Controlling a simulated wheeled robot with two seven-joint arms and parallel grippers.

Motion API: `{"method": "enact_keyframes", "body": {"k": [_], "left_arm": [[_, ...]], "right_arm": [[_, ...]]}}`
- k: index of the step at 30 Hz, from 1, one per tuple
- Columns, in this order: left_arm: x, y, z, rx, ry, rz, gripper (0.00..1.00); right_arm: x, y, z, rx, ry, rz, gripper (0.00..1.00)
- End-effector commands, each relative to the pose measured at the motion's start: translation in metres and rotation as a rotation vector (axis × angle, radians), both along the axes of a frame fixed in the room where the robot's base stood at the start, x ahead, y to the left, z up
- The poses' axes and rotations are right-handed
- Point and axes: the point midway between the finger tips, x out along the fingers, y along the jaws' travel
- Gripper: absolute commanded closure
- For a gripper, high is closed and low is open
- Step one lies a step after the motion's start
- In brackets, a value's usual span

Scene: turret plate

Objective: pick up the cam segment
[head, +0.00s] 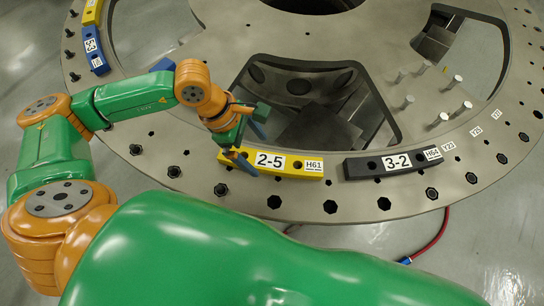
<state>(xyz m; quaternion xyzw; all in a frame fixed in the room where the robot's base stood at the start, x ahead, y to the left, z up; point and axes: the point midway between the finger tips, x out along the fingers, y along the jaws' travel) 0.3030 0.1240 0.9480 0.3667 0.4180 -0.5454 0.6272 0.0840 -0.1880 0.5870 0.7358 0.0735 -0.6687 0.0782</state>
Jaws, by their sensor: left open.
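A yellow cam segment (288,165) with a "2-5" label and an H61 tag lies on the rim of the metal turret plate (290,203). A black segment (390,164) labelled "3-2" lies to its right, a small gap away. My left gripper (250,146) is open at the left end of the yellow segment, with one finger in front of that end and the other behind it. I cannot tell whether the fingers touch it. The fingers hide part of the yellow segment's left end. My right gripper is not in view.
A blue segment (93,49) and a yellow one (92,11) lie on the plate's far left rim. Several upright pins (437,119) stand on the right. The plate has large openings (320,100). My green arm link fills the bottom foreground.

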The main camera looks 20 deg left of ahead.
Motion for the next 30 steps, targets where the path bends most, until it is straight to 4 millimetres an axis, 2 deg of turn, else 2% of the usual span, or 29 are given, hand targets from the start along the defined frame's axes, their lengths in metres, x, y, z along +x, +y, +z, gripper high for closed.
{"method": "enact_keyframes", "body": {"k": [1, 4, 6, 9, 14, 15, 26, 30], "left_arm": [[0.0, -0.005, 0.0, -0.003, 0.005, -0.002, 0.01], [0.005, -0.017, -0.016, -0.003, 0.005, -0.002, 0.01], [0.006, -0.022, -0.031, -0.003, 0.005, -0.001, 0.01], [0.007, -0.025, -0.041, -0.002, 0.002, -0.001, 0.01], [0.007, -0.025, -0.043, -0.002, 0.001, 0.0, 0.01], [0.007, -0.025, -0.043, -0.002, 0.001, 0.0, 0.03], [0.007, -0.025, -0.042, -0.002, 0.0, 0.0, 1.0], [0.007, -0.025, -0.042, -0.003, 0.0, 0.0, 1.0]], "right_arm": [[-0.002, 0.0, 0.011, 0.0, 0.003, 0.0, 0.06], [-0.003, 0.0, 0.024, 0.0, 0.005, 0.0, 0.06], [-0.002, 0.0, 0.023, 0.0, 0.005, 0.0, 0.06], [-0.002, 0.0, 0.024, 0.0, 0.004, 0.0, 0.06], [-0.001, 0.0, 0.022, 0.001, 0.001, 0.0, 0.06], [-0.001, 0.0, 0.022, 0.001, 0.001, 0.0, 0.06], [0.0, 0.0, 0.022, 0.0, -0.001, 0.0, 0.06], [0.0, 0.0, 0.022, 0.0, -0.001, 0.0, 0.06]]}}
